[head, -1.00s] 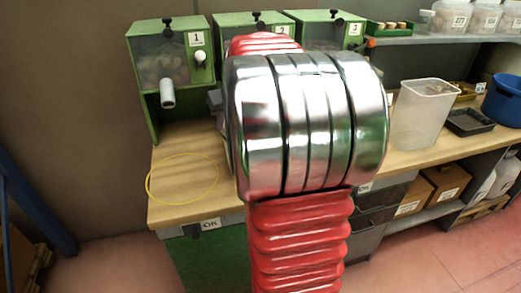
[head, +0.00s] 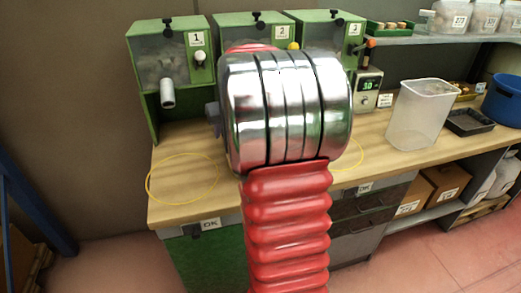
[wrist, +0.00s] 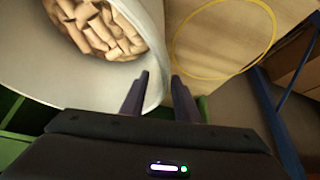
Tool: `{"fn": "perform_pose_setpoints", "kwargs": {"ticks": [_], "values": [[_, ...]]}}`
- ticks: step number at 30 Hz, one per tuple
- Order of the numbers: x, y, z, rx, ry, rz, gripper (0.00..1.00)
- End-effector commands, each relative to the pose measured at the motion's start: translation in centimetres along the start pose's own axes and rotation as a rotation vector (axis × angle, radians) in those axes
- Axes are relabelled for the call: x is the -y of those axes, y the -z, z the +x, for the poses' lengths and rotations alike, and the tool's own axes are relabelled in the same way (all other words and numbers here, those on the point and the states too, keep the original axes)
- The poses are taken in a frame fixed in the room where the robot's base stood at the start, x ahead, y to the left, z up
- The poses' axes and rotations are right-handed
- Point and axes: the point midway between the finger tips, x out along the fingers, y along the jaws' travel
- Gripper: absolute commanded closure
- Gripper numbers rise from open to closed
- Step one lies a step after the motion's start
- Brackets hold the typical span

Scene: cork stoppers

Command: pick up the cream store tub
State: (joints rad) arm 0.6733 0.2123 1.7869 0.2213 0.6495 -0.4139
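In the wrist view a pale cream tub (wrist: 60,82) fills the upper left, with many cork stoppers (wrist: 102,27) in it. My gripper (wrist: 160,75) is open, its two dark fingers apart. The tub's curved edge runs up between the fingers, with the left finger over the tub and the right finger beyond its edge. I cannot tell whether either finger touches the tub. In the head view my arm hides the gripper and the tub.
A yellow ring (head: 148,187) marks the bench left of my arm; it also shows in the wrist view (wrist: 226,79). Green dispensers (head: 145,84) stand behind. A second ring (head: 359,160), a control box (head: 368,90) and an empty clear bin (head: 420,112) are to the right.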

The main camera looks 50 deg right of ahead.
Motion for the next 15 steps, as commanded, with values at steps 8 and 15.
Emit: {"fn": "perform_pose_setpoints", "kwargs": {"ticks": [8, 15], "values": [[-0.02, 0.01, 0.01, 0.000, 0.000, 0.000, 0.72], [-0.04, 0.01, 0.00, 0.000, 0.000, 0.001, 0.72]]}}
